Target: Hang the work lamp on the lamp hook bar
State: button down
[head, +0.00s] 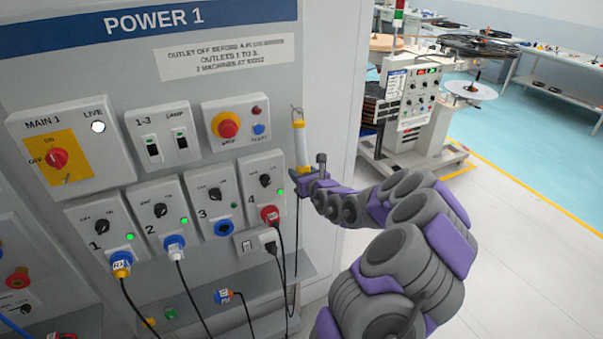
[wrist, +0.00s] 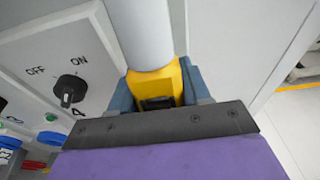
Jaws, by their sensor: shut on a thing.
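The work lamp (head: 301,147) is upright beside the right edge of the power panel, with a pale tube, yellow ends and a thin hook at its top. My gripper (head: 304,180) is shut on its lower yellow end. The wrist view shows the lamp's white tube (wrist: 142,32) and yellow base between the blue-grey jaws of my gripper (wrist: 158,92). A dark cord hangs below the lamp. I cannot make out the lamp hook bar apart from the thin hook at the lamp's top, nor tell whether that hook touches anything.
The panel (head: 335,90) carries switches, an emergency stop (head: 228,127) and numbered outlets with plugged cables left of the lamp. A grey shelf (head: 300,270) juts out below. A machine (head: 410,105) stands behind at right. Open floor (head: 510,250) lies to the right.

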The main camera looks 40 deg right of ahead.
jog(key=shift+c, duration=2.2)
grip_release()
jog(key=shift+s, duration=0.1)
jog(key=b+v, duration=0.6)
jog(key=v, duration=1.1)
jog(key=shift+b, duration=0.35)
jog(key=shift+s, duration=0.1)
